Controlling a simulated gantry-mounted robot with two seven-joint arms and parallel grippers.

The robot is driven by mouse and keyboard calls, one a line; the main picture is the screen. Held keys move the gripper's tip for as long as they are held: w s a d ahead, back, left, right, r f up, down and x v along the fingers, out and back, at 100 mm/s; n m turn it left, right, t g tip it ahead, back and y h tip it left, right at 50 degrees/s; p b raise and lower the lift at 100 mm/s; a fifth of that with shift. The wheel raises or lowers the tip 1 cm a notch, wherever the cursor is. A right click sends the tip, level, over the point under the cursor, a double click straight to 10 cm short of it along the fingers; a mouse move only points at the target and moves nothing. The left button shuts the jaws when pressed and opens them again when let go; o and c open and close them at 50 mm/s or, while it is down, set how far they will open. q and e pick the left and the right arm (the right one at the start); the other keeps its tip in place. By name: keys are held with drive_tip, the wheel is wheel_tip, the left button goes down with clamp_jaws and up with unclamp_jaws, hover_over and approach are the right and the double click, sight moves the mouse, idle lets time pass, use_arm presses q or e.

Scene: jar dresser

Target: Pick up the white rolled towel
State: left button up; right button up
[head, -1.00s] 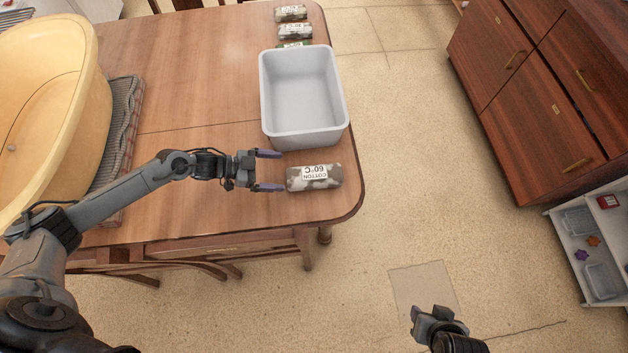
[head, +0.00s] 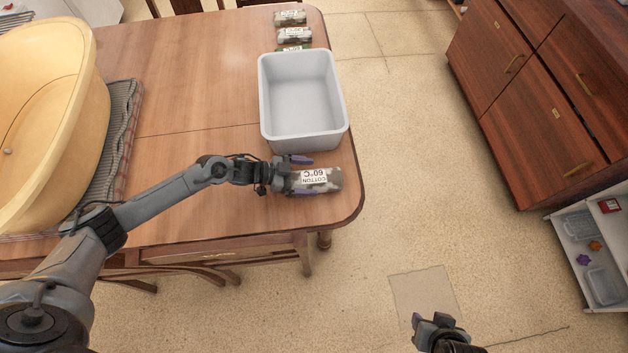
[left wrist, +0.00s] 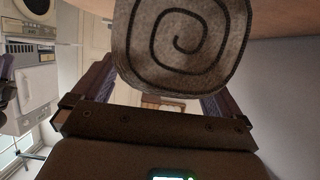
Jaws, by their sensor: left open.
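A rolled towel (head: 325,180) in mottled white and grey-brown, labelled "COTTON 60°C", lies on the table near its right front corner. My left gripper (head: 303,177) is open, with one finger on each side of the towel's left end. In the left wrist view the towel's spiral end (left wrist: 185,45) faces the camera between the fingers; I cannot tell whether they touch it. My right gripper (head: 437,322) is over the floor at the bottom, away from the table; its jaw opening is unclear.
A grey-white bin (head: 268,105) stands just behind the towel on the wooden table (head: 190,100). Several more rolled towels (head: 294,35) lie beyond it. A yellow tub (head: 60,100) sits on a mat at the left. A dresser (head: 540,100) stands at the right.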

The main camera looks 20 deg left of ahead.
use_arm(q)
drive_tip(key=c, duration=1.1)
